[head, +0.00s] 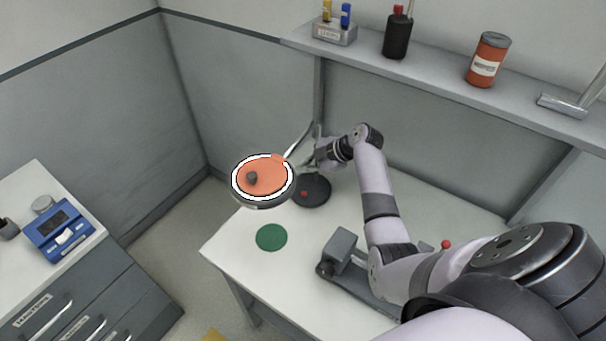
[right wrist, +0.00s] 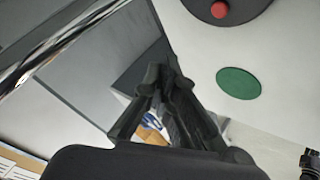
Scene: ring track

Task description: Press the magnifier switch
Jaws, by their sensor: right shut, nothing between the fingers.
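The magnifier has a round head (head: 262,200) with a lit white ring and an orange-looking lens with a dark spot. A shiny metal arm (head: 297,142) joins it. Its round dark base (head: 317,185) stands on the white table and carries a red button (head: 304,194). The button also shows at the top of the right wrist view (right wrist: 220,9). My right gripper (head: 318,158) is beside the metal arm, behind the base in the head view, apart from the button. In the right wrist view its fingers (right wrist: 165,75) are together and empty. My left gripper is out of view.
A flat green disc (head: 271,237) lies on the white table (head: 225,247). A grey device (head: 341,247) is by my right arm. A blue scale (head: 61,236) sits on drawers at left.

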